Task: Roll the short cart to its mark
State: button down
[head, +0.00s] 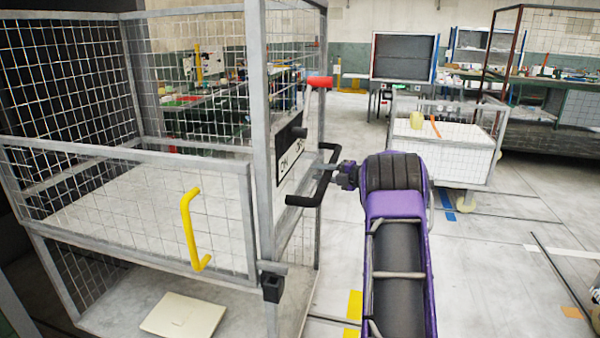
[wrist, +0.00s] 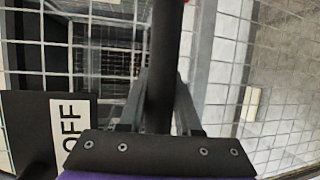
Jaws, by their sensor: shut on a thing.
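My gripper (head: 330,172) is shut on a black bar handle (head: 299,200) on the right side of a tall grey mesh cage (head: 250,110). In the wrist view the black bar (wrist: 165,60) runs upright between the two fingers (wrist: 158,110). A low white cart (head: 440,155) with a mesh rim and pale castors stands farther back on the right, apart from my gripper. I cannot tell for certain which one is the short cart. Floor marks show in blue (head: 447,203), yellow (head: 354,304) and orange (head: 572,312).
Workbenches line the back. The floor to the right is mostly open, with a thin rail (head: 562,275).

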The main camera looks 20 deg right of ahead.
jog(key=s+d, duration=1.2)
jog(key=d, duration=0.3)
jog(key=shift+s+d, duration=0.2)
jog(key=shift+d, duration=0.2)
jog(key=c, duration=0.6)
grip_release()
jog(key=shift+d, duration=0.1)
jog(key=v, duration=1.7)
jog(key=shift+s+p, duration=0.2)
jog(key=shift+p, duration=0.2)
jog(key=shift+r, duration=0.1)
